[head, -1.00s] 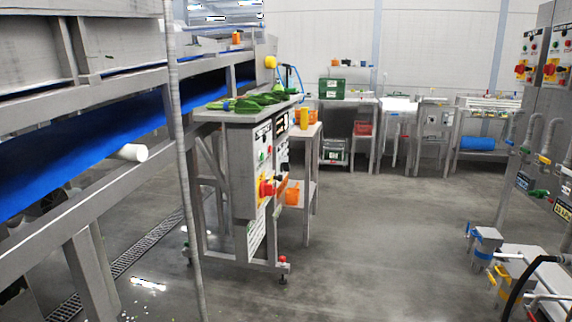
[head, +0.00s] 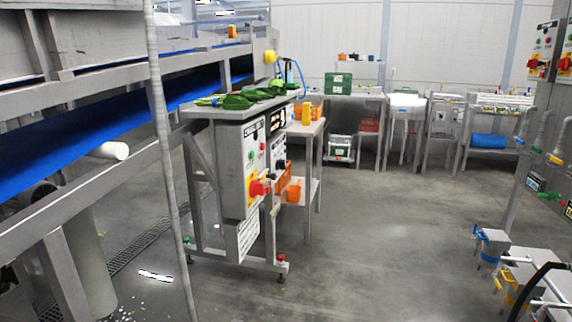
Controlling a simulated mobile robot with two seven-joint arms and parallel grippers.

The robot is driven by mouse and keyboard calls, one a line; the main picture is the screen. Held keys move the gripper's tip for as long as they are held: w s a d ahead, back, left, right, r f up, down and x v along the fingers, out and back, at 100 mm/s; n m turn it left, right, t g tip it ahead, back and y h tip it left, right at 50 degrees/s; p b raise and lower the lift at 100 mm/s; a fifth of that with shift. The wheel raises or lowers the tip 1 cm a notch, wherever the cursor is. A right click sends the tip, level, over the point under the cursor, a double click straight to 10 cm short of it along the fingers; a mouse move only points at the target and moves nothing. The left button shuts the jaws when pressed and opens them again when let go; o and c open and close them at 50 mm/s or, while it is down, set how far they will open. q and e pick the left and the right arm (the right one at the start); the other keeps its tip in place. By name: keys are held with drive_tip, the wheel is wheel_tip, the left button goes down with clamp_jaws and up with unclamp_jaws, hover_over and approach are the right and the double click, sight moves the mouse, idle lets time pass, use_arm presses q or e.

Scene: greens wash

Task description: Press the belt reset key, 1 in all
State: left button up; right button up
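A grey control box (head: 236,178) hangs under the steel stand in the middle of the head view, beside the belt line. Its face carries small red and green buttons (head: 251,155) and a large red knob on a yellow plate (head: 258,188). Which of these is the belt reset key cannot be told at this size. The blue belt (head: 60,150) runs along the left. Neither of my grippers shows in the head view.
Green leaves (head: 238,101) lie on the stand's top. A side table with an orange bin (head: 294,190) stands behind it. Another panel (head: 541,45) and a wheeled unit (head: 492,245) stand at the right. Open grey floor (head: 385,225) lies between. A grey post (head: 166,150) rises at the front left.

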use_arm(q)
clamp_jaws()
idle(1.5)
